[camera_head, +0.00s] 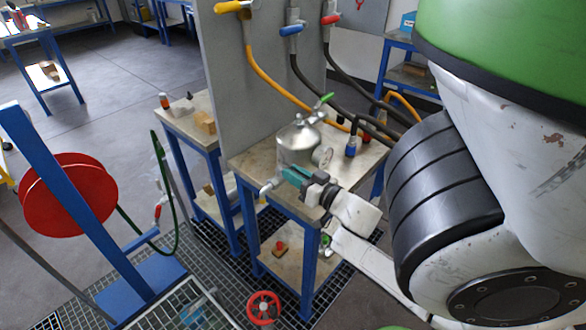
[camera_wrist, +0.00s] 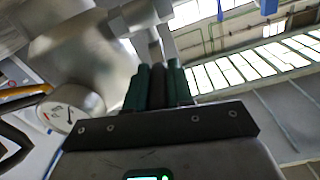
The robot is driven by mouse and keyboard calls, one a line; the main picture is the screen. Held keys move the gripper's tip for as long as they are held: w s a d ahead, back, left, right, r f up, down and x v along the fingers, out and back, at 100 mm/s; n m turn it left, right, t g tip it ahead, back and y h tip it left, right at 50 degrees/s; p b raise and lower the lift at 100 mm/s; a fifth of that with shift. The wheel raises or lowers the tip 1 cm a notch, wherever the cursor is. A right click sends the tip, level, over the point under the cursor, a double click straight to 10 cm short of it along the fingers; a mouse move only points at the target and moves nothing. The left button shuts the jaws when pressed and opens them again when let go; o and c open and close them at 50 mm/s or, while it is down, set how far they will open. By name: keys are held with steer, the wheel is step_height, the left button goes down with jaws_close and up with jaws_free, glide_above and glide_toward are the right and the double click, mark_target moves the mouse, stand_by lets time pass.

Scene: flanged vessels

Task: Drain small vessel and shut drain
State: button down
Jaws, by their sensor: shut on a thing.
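The small vessel (camera_head: 297,147) is a silver pot on the worktable, with a green-handled valve (camera_head: 326,99) on its lid and a round gauge (camera_head: 325,157) on its side. A bent silver drain pipe (camera_head: 268,188) points out over the table's front edge. My gripper (camera_head: 294,177) has teal fingers and is at the front of the vessel beside this pipe. In the wrist view my gripper (camera_wrist: 157,88) is shut on a dark, narrow drain valve handle (camera_wrist: 156,52) below silver pipework. The vessel wall (camera_wrist: 85,50) and gauge (camera_wrist: 70,108) are at left there. The outlet's inside is hidden.
A grey panel (camera_head: 228,70) with hoses stands behind the worktable (camera_head: 250,160). A red hose reel (camera_head: 70,195) on a blue frame is at left. Grating covers the floor between.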

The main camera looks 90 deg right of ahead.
steer(key=shift+d+f+y, duration=0.1)
steer(key=shift+y, duration=0.2)
steer(key=c, duration=1)
jaws_free()
steer(key=shift+s, duration=0.1)
steer(key=b+v, duration=0.1)
steer(key=v, duration=0.9)
steer(key=shift+s+f, duration=0.15)
steer(key=shift+s, duration=0.15)
